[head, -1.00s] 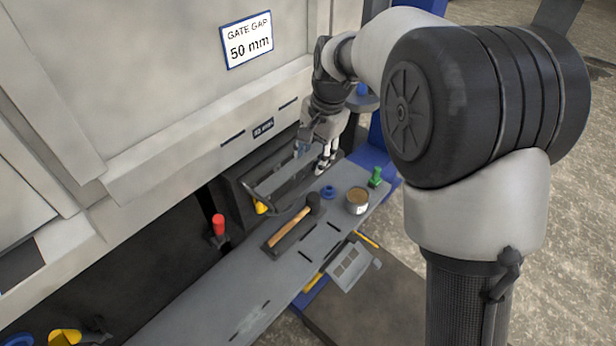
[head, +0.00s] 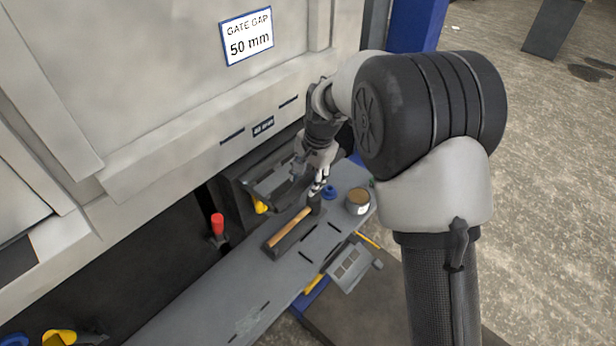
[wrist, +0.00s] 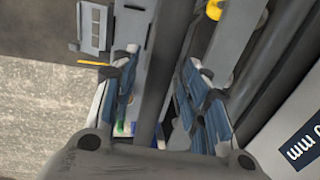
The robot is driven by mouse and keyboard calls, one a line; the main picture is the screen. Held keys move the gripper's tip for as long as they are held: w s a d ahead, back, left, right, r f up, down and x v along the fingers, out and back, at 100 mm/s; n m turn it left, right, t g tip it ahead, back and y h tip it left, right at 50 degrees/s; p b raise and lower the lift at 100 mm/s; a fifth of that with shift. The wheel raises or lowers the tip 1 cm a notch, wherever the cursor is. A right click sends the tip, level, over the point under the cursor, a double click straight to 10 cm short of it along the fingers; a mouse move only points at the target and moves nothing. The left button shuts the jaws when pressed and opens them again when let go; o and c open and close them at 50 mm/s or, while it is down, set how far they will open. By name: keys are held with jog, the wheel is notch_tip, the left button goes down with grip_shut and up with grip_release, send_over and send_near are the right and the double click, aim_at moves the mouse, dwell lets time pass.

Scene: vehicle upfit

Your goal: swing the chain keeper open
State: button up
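My gripper (head: 317,188) points down over the grey bench shelf, close to the hammer's head end. In the wrist view its two blue-padded fingers (wrist: 160,80) stand apart, with nothing visibly held between them. A chain keeper cannot be picked out with certainty. A yellow part (head: 261,206) sits at the dark recess under the tailgate body, left of my gripper; a yellow piece also shows at the top of the wrist view (wrist: 214,9). Another yellow hook-like part (head: 60,337) lies at the bottom left of the head view.
A red-topped knob (head: 217,224) stands left of the shelf. The pale body panel (head: 150,90) rises behind. The shelf's front left stretch is clear.

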grip_shut()
dwell(0.3)
jog(key=shift+r, duration=0.15)
